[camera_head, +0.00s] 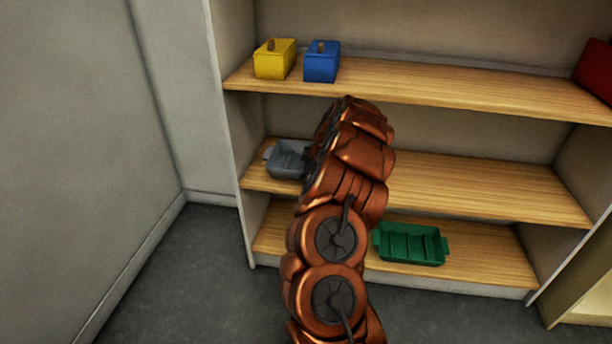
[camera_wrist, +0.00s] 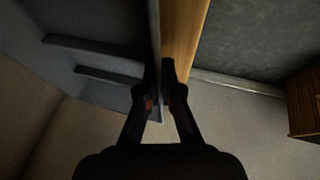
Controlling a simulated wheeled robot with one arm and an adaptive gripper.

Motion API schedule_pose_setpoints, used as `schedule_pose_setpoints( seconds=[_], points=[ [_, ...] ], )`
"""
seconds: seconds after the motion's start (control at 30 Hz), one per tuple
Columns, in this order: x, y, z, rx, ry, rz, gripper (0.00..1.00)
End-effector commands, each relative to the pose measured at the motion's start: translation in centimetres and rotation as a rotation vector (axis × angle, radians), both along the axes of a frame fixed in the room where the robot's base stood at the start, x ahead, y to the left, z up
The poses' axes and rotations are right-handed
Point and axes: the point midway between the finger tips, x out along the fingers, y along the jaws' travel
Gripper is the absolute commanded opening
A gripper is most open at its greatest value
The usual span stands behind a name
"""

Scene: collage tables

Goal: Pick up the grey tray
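The grey tray (camera_head: 287,158) is at the left end of the middle shelf in the head view. My arm covers its right side. In the wrist view the tray (camera_wrist: 100,60) fills the upper left, with dark ridges across its inside. My gripper (camera_wrist: 160,75) has its two fingertips close together, one on each side of the tray's wall, and looks shut on it. In the head view the gripper is mostly hidden behind my arm. I cannot tell whether the tray is clear of the shelf.
A yellow box (camera_head: 274,60) and a blue box (camera_head: 322,62) stand on the top shelf (camera_head: 440,85), above the tray. A green tray (camera_head: 410,244) lies on the bottom shelf. A red object (camera_head: 596,70) is at the top right. The middle shelf (camera_head: 480,185) is bare to the right.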

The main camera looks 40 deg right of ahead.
Motion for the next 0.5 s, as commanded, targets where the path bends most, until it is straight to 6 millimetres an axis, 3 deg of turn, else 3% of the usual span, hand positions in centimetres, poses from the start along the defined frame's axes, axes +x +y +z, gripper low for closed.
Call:
schedule_pose_setpoints(
  seconds=[0.17, 0.5],
  points=[
    [-0.1, -0.2, 2.9, -0.003, -0.005, -0.003, 0.00],
    [-5.8, -1.3, 3.2, -0.001, -0.007, -0.005, 0.00]
  ],
)
